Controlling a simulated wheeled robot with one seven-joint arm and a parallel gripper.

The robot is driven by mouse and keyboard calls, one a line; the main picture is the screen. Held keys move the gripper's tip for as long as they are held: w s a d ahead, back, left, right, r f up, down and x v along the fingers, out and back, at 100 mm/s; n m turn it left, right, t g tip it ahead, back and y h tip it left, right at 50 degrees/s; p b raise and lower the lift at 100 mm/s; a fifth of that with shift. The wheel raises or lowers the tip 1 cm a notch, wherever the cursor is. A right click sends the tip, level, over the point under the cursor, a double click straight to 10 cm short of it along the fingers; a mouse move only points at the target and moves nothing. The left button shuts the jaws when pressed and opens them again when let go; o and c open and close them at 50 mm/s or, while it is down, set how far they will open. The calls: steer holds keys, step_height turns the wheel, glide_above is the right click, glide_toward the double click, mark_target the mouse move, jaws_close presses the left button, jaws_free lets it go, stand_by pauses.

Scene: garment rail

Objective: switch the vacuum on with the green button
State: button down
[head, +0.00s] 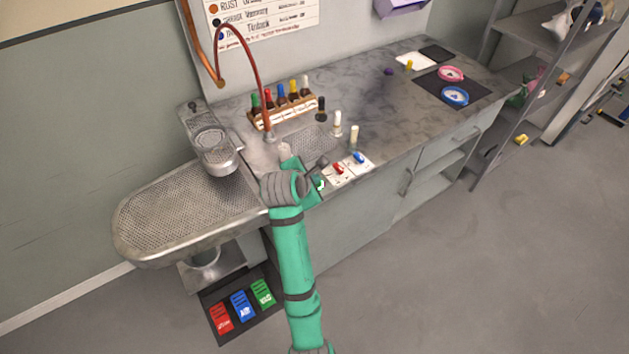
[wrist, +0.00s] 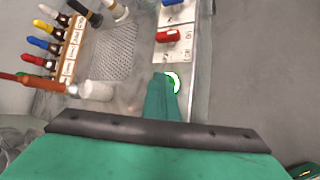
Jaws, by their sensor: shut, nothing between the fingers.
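The green button (wrist: 176,83) shows as a green crescent with a pale edge in the wrist view, at the tip of my gripper (wrist: 163,82). The green fingers are shut and empty, and they hide most of the button. I cannot tell whether the tip presses it or hovers just above. In the head view, a bit of green on the white panel (head: 335,180) shows beside my gripper, largely hidden by my arm. The red switch (wrist: 168,36) and the blue switch (head: 358,157) sit further along the same panel at the counter's front edge.
A rack of coloured bottles (head: 283,108) and a red hose (head: 262,85) stand behind my gripper. A pale upright piece (wrist: 98,91) is close on its left. The perforated board (head: 185,215) lies at left, pedals (head: 238,305) below.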

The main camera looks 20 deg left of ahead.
steer(key=shift+r, duration=3.05)
steer(key=shift+w, duration=0.1)
